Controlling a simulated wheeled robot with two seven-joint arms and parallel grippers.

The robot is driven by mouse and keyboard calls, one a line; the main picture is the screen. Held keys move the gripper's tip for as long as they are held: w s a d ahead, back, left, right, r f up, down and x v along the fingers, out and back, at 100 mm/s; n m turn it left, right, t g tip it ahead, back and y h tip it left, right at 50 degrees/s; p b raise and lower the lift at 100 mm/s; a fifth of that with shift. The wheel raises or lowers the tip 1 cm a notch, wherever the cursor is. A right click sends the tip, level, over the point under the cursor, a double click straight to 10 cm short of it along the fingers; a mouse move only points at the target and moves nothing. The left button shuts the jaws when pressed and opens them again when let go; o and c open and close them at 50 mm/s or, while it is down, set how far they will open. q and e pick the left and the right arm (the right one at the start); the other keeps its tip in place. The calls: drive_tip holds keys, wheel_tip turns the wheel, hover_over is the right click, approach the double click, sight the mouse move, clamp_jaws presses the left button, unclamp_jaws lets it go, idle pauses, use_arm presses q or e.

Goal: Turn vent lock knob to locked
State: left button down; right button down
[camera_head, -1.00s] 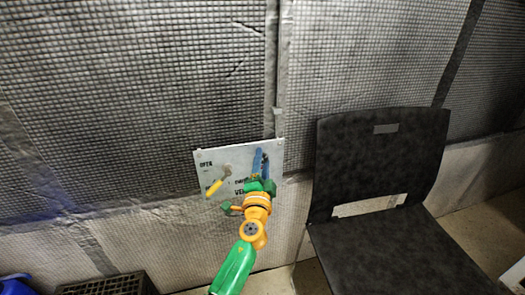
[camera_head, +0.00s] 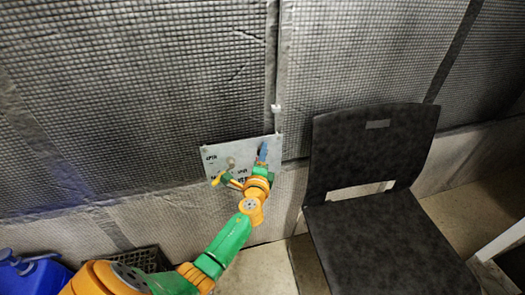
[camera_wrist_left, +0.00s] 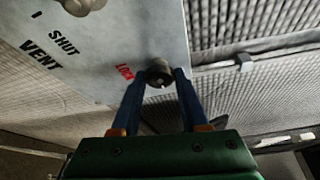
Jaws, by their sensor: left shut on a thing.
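A pale metal panel (camera_head: 232,150) is mounted on the padded wall, with a yellow-handled lever (camera_head: 221,174) on its left part. In the left wrist view the panel (camera_wrist_left: 110,45) carries the words SHUT, VENT and a red LOCK. The round grey vent lock knob (camera_wrist_left: 159,72) sits beside LOCK. The blue fingers of my left gripper (camera_wrist_left: 160,82) are on both sides of the knob, shut on it. In the head view my left gripper (camera_head: 262,154) is at the panel's right side and hides the knob. My right gripper is not in view.
A black chair (camera_head: 375,235) stands to the right of the panel, close to my left arm. A blue container (camera_head: 35,275) and a dark crate (camera_head: 148,259) are on the floor at lower left. A metal fitting (camera_wrist_left: 85,4) sits on the panel's upper left.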

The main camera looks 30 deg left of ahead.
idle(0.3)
use_arm(q)
drive_tip(key=shift+c, duration=2.1)
unclamp_jaws()
drive_tip(key=p+v, duration=0.1)
drive_tip(key=v, duration=0.6)
